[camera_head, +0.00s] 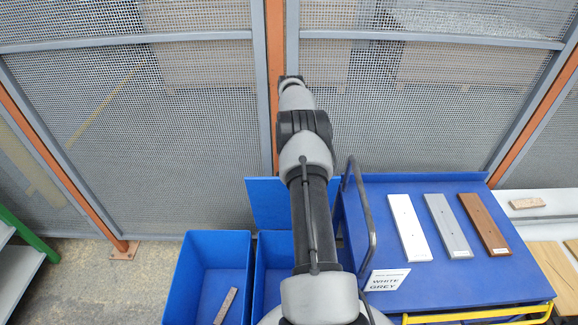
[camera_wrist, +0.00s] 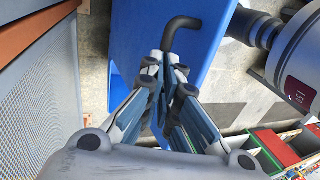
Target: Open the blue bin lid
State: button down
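In the head view two blue bins stand side by side on the floor. The left bin (camera_head: 180,285) is open at the top. The right bin (camera_head: 262,278) is partly hidden by my arm, and a flat blue lid (camera_head: 264,205) stands raised at its back. In the wrist view a bent black handle (camera_wrist: 184,22) rises from a blue panel (camera_wrist: 135,35). My gripper (camera_wrist: 168,68) has its fingertips close together around the handle's lower end and appears shut on it. My gripper is hidden in the head view.
A wooden board (camera_head: 226,305) lies in the left bin. A blue cart (camera_head: 375,195) at the right carries a white board (camera_head: 408,228), a grey board (camera_head: 447,226), a brown board (camera_head: 484,224) and a sign (camera_head: 387,280). A mesh fence (camera_head: 150,130) stands behind.

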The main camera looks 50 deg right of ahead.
jog(key=x, duration=0.3)
jog(key=shift+s+f, duration=0.1)
jog(key=shift+f, duration=0.1)
jog(key=c, duration=1.8)
grip_release()
jog(key=shift+d, duration=0.1)
jog(key=o, duration=0.9)
jog(key=shift+w+d+f, duration=0.2)
jog(key=shift+w+d, duration=0.05)
jog(key=shift+w, duration=0.05)
jog(key=shift+r, duration=0.2)
jog(key=shift+c, duration=0.2)
jog(key=shift+r, duration=0.3)
jog(key=shift+c, duration=0.6)
notch_tip(320, 180, up, 10)
jog(key=shift+f, duration=0.1)
jog(key=c, duration=0.6)
jog(key=shift+a, duration=0.1)
